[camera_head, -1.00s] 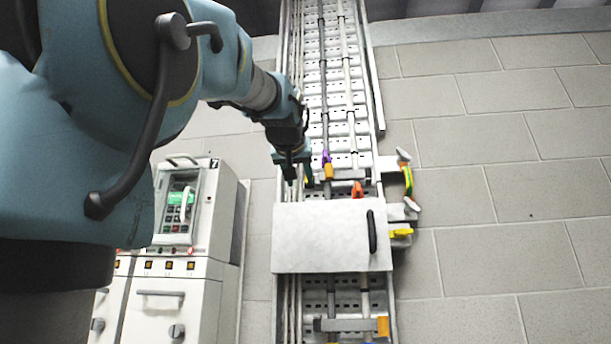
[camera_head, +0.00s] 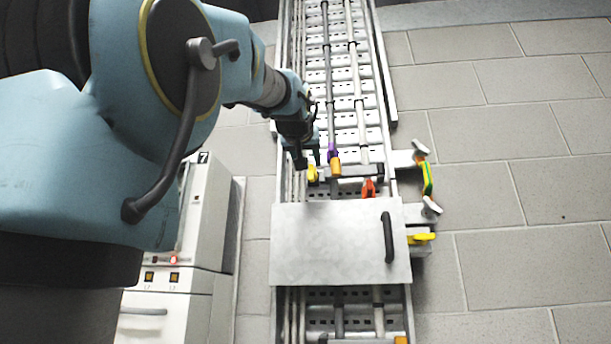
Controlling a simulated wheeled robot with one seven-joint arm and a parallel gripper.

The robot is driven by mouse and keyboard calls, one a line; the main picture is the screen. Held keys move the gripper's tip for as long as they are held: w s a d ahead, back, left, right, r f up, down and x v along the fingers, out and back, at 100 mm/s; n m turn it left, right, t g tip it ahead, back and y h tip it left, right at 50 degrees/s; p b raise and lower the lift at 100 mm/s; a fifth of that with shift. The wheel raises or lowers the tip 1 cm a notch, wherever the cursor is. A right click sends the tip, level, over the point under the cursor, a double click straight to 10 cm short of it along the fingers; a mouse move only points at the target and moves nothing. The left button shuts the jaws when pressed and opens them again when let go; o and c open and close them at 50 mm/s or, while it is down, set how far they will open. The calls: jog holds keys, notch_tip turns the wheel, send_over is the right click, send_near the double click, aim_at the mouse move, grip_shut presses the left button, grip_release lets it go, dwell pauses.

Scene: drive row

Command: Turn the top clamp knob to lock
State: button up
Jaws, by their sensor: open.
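I cannot tell for sure which of these is the clamp knob. My gripper (camera_head: 308,162) is open, pointing down, right at the yellow part in the picture and overlapping its upper edge. Whether they touch cannot be told. Nothing shows between the fingers.
The grey cover plate (camera_head: 330,245) with a black handle (camera_head: 388,237) stands below the clamp. A red-orange part (camera_head: 369,188) is at its top edge. A green-yellow cable (camera_head: 428,180) and a yellow lever (camera_head: 421,238) are at right. A white cabinet (camera_head: 205,210) stands left.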

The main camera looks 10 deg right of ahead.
aim_at(311, 169)
jog(key=shift+p+x, duration=0.75)
jog(key=shift+x, duration=1.45)
grip_shut()
